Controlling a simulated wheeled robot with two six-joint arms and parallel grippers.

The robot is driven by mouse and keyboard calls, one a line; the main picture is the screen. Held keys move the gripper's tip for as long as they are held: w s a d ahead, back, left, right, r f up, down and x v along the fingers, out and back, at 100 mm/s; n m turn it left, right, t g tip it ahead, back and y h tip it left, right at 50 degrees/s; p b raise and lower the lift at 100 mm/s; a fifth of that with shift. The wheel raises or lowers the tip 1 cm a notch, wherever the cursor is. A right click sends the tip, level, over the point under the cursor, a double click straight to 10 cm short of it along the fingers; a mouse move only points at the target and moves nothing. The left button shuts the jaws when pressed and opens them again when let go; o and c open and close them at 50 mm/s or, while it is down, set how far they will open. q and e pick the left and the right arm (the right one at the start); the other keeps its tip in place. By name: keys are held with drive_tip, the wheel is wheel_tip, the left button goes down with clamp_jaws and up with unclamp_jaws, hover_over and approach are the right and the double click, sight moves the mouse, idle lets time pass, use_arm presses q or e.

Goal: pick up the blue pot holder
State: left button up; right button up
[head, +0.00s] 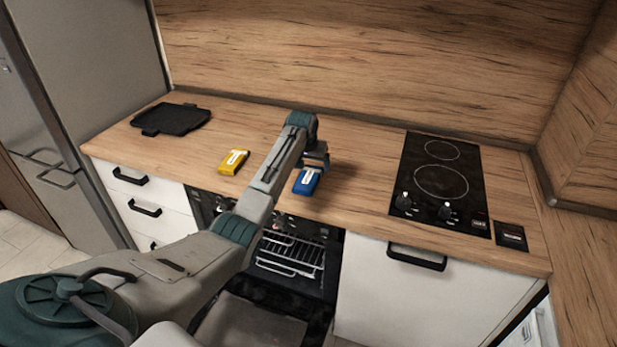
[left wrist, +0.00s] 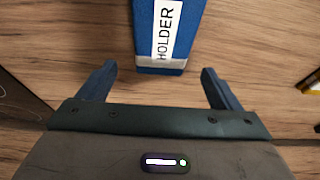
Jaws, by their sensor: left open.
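The blue pot holder (head: 307,182) lies flat on the wooden counter near its front edge, just below my left gripper in the head view. In the left wrist view the blue pot holder (left wrist: 165,40) shows a white label reading "HOLDER", and its far part is cut off by the top of the picture. My left gripper (head: 316,160) is above the counter, open and empty. In the left wrist view its two fingertips (left wrist: 158,72) are spread to either side of the pot holder's near end, and no contact shows. My right gripper is not in view.
A yellow packet (head: 233,162) with a white label lies left of the pot holder. A black tray (head: 172,119) lies at the counter's left end. A black cooktop (head: 440,182) with knobs is to the right. The counter (head: 360,165) between pot holder and cooktop is clear.

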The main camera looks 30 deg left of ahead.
sight(312, 170)
use_arm(q)
drive_tip(key=shift+x, duration=1.65)
drive_tip(key=shift+p, duration=0.35)
drive_tip(key=c, duration=1.1)
